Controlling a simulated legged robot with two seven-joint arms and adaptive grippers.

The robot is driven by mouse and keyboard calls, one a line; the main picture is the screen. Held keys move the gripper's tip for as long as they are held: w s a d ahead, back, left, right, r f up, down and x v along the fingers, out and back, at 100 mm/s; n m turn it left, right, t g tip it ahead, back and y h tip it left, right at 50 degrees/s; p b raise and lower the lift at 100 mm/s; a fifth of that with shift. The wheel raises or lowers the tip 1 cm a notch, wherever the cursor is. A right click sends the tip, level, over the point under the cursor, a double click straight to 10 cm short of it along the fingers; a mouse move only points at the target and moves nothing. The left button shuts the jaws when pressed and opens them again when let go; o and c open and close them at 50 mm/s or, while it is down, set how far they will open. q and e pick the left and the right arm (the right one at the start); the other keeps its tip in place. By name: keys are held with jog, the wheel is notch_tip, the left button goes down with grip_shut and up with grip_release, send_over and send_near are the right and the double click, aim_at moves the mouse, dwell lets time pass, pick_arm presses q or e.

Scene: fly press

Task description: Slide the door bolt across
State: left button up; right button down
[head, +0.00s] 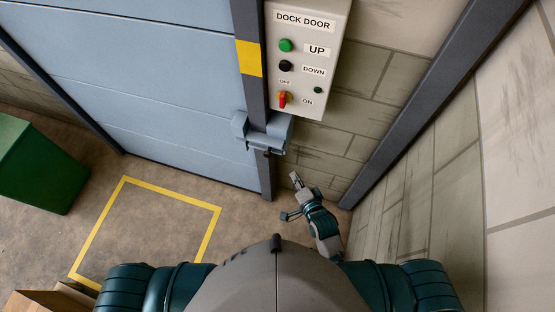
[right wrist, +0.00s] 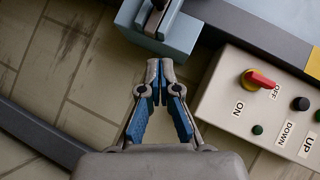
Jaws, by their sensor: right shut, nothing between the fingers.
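The door bolt (head: 280,131) is a blue-grey block-like fitting at the edge of the pale blue door (head: 160,85), across the dark door post. Its housing also shows at the top of the right wrist view (right wrist: 178,34), with a dark handle (right wrist: 156,17) sticking out. My right gripper (head: 296,178) is below and slightly right of the bolt in the head view, apart from it. In the right wrist view its fingertips (right wrist: 160,66) are together, with nothing between them, just short of the housing. My left gripper is not in view.
A control box (head: 325,75) with buttons and a red-yellow switch (right wrist: 257,80) is close to the bolt. A block wall (head: 400,50) and dark post (head: 425,100) stand to the right. A green bin (head: 40,170) is at the left; the yellow-marked floor (head: 145,230) is clear.

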send_near(271, 150)
jog(key=w+d, duration=0.2)
jog(key=a, duration=0.1)
jog(key=w+a+f, duration=0.1)
jog(key=w+a, duration=0.1)
jog(key=shift+a+f, duration=0.2)
jog(key=shift+f, duration=0.05)
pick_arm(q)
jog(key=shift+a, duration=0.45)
pick_arm(e)
jog(key=shift+a, duration=0.3)
jog(key=shift+d, duration=0.1)
